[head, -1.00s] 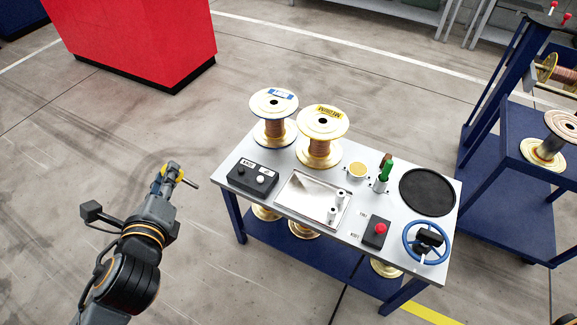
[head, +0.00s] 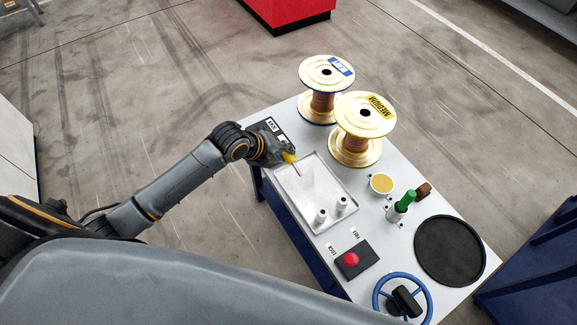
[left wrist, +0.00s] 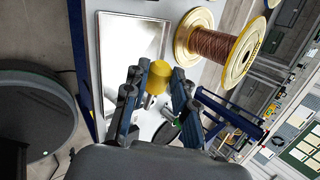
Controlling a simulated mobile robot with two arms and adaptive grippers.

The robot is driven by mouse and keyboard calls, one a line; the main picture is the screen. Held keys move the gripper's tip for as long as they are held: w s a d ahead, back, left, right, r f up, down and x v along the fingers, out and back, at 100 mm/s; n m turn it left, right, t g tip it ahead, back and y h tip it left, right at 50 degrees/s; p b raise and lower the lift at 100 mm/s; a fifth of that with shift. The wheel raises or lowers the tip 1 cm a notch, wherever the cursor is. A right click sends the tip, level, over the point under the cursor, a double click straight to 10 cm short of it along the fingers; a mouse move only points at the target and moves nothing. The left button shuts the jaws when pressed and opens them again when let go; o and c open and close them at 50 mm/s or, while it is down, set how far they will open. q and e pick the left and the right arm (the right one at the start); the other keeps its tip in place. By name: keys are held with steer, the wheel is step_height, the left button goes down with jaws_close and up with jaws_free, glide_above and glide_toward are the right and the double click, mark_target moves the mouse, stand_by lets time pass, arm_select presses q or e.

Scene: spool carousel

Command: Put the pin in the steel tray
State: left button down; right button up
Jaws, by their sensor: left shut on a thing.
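The pin has a yellow head (head: 289,157) and a thin metal shaft. My right gripper is not in view.
Copper spools (head: 355,150) stand behind the tray. A labelled black box (head: 271,127) is beside my gripper. A red button box (head: 352,260) and blue handwheel (head: 379,292) are nearer. The tray's middle is clear.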

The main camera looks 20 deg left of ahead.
arm_select(q)
steer(key=f+g+b, duration=0.1)
steer(key=f+b, duration=0.1)
steer(key=f, duration=0.1)
steer(key=d+f+g+b, duration=0.1)
steer(key=f+b, duration=0.1)
steer(key=f, duration=0.2)
steer(key=f+h+b, duration=0.1)
steer(key=f+b, duration=0.1)
steer(key=f, duration=0.2)
steer(key=shift+w+d+f+n+g+b, duration=0.2)
steer(key=shift+w+n+g+b, duration=0.1)
steer(key=shift+w+g+b, duration=0.1)
steer(key=shift+f+b, duration=0.8)
steer(key=shift+f, duration=0.15)
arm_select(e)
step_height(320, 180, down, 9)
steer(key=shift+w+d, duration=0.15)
arm_select(q)
steer(key=c, duration=1)
jaws_free()
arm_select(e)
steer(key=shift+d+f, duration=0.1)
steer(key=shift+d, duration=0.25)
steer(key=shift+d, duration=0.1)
